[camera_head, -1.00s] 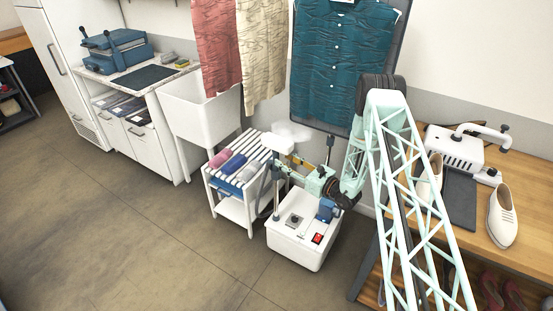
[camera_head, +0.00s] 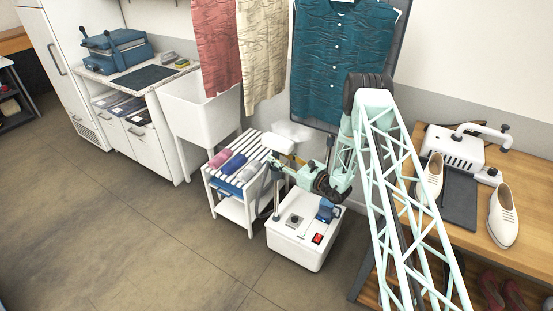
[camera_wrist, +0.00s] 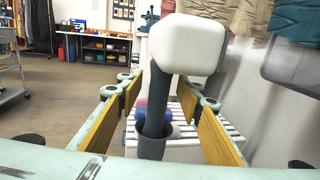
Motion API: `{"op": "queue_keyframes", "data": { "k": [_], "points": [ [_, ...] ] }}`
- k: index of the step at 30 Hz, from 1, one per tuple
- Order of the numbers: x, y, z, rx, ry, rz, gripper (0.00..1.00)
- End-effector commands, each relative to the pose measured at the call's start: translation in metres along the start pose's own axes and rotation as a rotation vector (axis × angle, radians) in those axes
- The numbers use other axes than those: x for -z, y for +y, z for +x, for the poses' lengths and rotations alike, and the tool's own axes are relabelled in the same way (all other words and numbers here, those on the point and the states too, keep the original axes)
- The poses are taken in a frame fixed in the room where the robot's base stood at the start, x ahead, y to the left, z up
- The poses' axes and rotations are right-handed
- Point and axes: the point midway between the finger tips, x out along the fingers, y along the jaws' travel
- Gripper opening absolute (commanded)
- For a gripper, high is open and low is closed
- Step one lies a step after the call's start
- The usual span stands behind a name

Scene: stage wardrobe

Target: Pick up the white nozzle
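The white nozzle (camera_wrist: 190,45) has a rounded white head on a dark grey handle, standing upright in a dark holder cup (camera_wrist: 172,130) in the wrist view. In the head view the nozzle's white head (camera_head: 292,130) shows above the white steamer base (camera_head: 303,228), partly behind my gripper (camera_head: 277,166). In the wrist view my gripper (camera_wrist: 160,92) is open, its yellow-padded fingers apart on either side of the handle. The pads do not appear to touch it; how deep the handle lies between them is hard to tell.
A white slatted rack (camera_head: 232,176) with rolled cloths stands left of the steamer base. A wooden table (camera_head: 470,215) with an iron-like white device (camera_head: 455,150) and white shoes (camera_head: 503,215) is at right. Floor at left is clear.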

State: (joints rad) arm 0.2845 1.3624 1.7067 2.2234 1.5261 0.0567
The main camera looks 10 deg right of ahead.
Motion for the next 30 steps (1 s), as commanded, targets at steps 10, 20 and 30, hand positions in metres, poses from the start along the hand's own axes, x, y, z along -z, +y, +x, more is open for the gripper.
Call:
{"op": "queue_keyframes", "data": {
  "k": [10,20,30],
  "points": [
    [-0.0001,0.0003,0.0108,0.000,0.000,0.001,0.33],
    [-0.0001,0.0003,0.0106,0.000,0.000,0.000,0.33],
    [0.0000,0.0002,0.0105,0.000,0.000,0.000,0.09]
  ]
}}
